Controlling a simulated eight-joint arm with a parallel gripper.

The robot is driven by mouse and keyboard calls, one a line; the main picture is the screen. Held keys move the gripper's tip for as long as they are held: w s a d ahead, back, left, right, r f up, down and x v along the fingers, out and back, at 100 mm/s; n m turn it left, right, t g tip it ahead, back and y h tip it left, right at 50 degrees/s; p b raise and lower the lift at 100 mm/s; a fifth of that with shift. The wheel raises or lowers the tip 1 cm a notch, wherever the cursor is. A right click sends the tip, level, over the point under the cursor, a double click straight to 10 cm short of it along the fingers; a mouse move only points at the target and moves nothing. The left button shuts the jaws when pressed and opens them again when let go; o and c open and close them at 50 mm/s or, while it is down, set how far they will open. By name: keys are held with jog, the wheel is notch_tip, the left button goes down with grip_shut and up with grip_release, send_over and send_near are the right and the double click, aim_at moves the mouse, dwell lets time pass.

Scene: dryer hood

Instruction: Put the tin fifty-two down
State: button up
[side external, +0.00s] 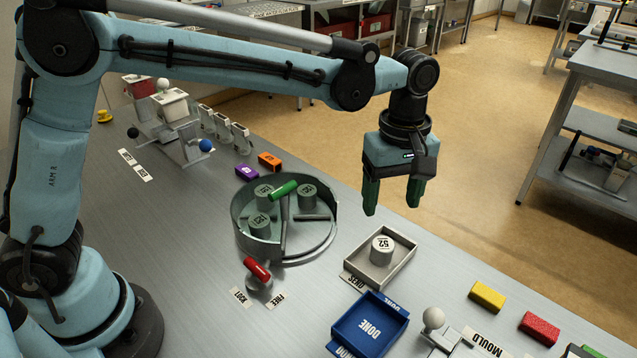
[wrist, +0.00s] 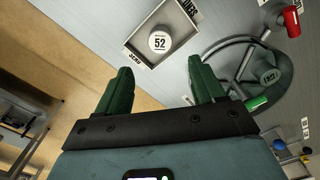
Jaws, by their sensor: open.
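The tin fifty-two (side external: 382,249) is a pale grey cylinder marked 52 on its top. It stands upright inside a shallow grey tray (side external: 407,259) right of the round drum. In the wrist view, the tin (wrist: 159,42) sits in the tray (wrist: 181,18) just beyond my fingertips. My gripper (side external: 391,208) has green fingers spread apart with nothing between them. It hangs above the bench, over and slightly behind the tray, clear of the tin. It also shows in the wrist view (wrist: 160,64).
The round drum (side external: 243,237) holds several grey tins, with a green handle (side external: 284,190) over it. A red-handled lever (side external: 257,268) stands in front, by LOCK and FREE labels. Yellow (side external: 487,296) and red (side external: 539,328) blocks lie right.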

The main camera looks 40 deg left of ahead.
jog(key=s+a+r+m+t, duration=0.2)
jog(key=a+m, duration=0.1)
jog(key=a, duration=0.2)
jog(key=s+a+r+m+t, duration=0.1)
jog(key=s+a+r+m, duration=0.15)
jog(key=a, duration=0.25)
jog(key=s+a+f+m+t, duration=0.3)
jog(key=s+a+m, duration=0.3)
jog(key=s+a, duration=0.2)
jog(key=shift+s+a+t, duration=0.3)
jog(key=shift+a+t, duration=0.3)
jog(key=shift+a, duration=0.15)
